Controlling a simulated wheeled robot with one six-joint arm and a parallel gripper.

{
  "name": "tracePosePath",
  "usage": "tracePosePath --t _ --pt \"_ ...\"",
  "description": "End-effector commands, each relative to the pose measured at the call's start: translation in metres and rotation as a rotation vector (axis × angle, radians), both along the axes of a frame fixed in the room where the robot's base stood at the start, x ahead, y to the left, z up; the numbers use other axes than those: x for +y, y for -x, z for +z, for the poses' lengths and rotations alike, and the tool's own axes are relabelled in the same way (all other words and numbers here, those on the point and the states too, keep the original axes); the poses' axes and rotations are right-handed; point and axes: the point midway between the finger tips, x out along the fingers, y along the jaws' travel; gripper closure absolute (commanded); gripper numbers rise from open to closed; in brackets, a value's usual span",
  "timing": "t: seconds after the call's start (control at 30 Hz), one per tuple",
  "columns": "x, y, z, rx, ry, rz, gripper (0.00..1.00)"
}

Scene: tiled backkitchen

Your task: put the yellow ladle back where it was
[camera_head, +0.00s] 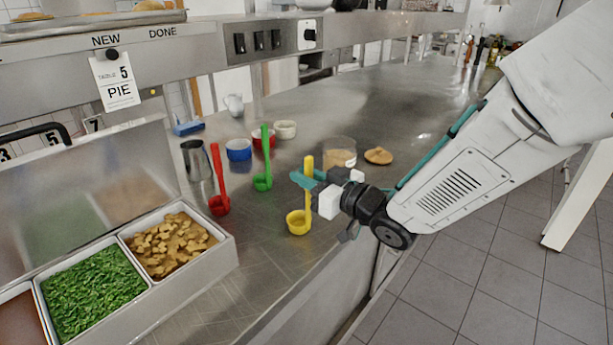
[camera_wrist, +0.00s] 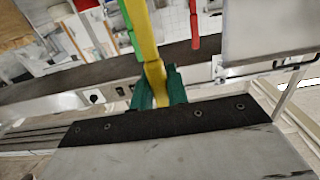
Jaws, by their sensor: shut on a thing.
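The yellow ladle (camera_head: 299,221) is upright, its bowl low near the front edge of the steel counter and its handle rising through my gripper. My gripper (camera_head: 308,181) is shut on the handle. In the wrist view the yellow handle (camera_wrist: 153,72) stands between the green fingers of my gripper (camera_wrist: 159,88). I cannot tell whether the bowl touches the counter. A green ladle (camera_head: 263,181) and a red ladle (camera_head: 219,204) stand to the left of the yellow one.
A steel bin unit (camera_head: 225,262) with green beans and brown pieces is at left front. A metal pitcher (camera_head: 197,160), blue bowl (camera_head: 238,150), red bowl (camera_head: 262,139), clear tub (camera_head: 340,150) and tan patty (camera_head: 378,156) stand behind. The counter's right rear is clear.

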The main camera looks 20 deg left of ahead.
Motion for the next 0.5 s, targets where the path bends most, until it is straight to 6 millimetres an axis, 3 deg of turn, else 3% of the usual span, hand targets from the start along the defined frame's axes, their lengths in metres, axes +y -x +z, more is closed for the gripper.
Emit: tracePosePath --t 0.07,0.1,0.17,0.5 --pt "-0.0001 -0.0001 -0.0028 0.000 0.000 0.000 1.00" --pt "-0.0001 -0.0001 -0.0029 0.000 0.000 0.000 0.79" --pt "-0.0002 0.0000 -0.0026 0.000 0.000 0.000 0.63" --pt "-0.0001 -0.0001 0.0005 0.000 -0.001 0.000 0.63"
